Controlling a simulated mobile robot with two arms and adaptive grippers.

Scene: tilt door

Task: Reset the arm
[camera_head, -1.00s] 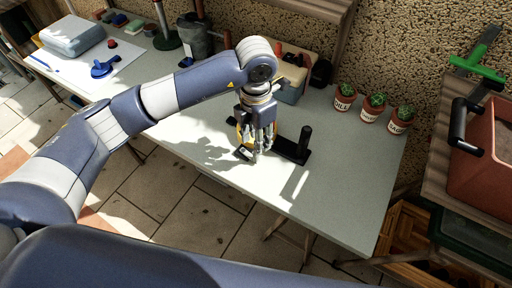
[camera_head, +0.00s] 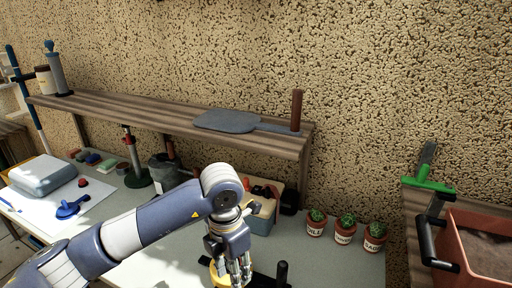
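My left arm (camera_head: 130,232) reaches in from the lower left and bends down at the wrist over the workbench. My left gripper (camera_head: 238,276) points down at the bottom edge of the head view. Its fingers look close together, but their tips are at the picture's edge and I cannot tell whether they are open or shut. A yellow object (camera_head: 214,271) shows just behind and left of the fingers. A black upright handle (camera_head: 282,272) on a dark base stands just right of the gripper, apart from it. My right gripper is not in view.
A wooden shelf (camera_head: 180,121) holding a grey paddle (camera_head: 228,121) runs above the bench. A toolbox (camera_head: 262,215) stands behind my wrist. Potted cacti (camera_head: 344,229) line the bench's back right. A reddish planter (camera_head: 485,245) is at the far right. The bench (camera_head: 335,270) is clear on the right.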

